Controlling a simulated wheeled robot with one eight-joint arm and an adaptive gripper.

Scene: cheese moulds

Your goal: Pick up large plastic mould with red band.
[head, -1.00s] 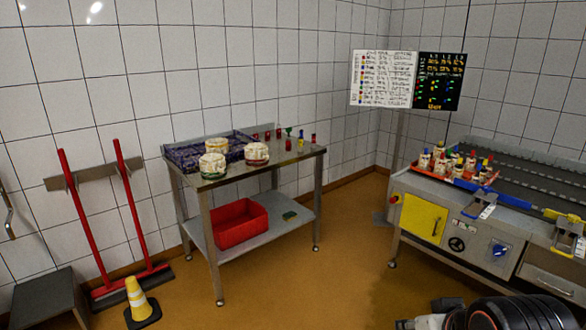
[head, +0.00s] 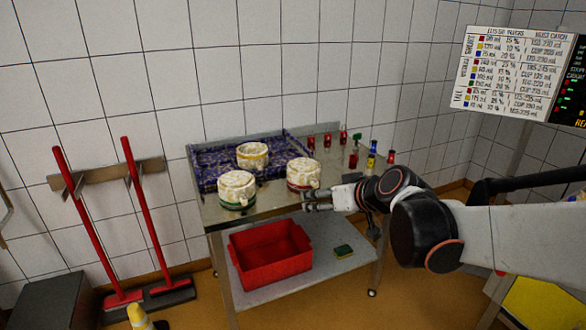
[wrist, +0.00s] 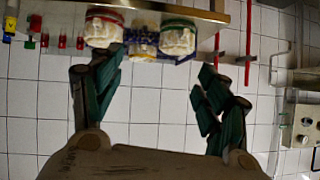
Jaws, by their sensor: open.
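The large white mould with a red band (head: 303,172) stands upright on the steel table (head: 262,211), at the right of a group of three. It also shows upside down in the wrist view (wrist: 103,28), near the top left. My gripper (head: 310,199) is just right of and in front of this mould in the head view, apart from it as far as I can see. In the wrist view my gripper (wrist: 160,72) has its dark green fingers spread wide with nothing between them.
A green-banded mould (head: 237,188) stands left of the red-banded one, a yellow-banded mould (head: 252,155) behind, by a blue crate (head: 208,165). Several small red-and-coloured items line the table's back right.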

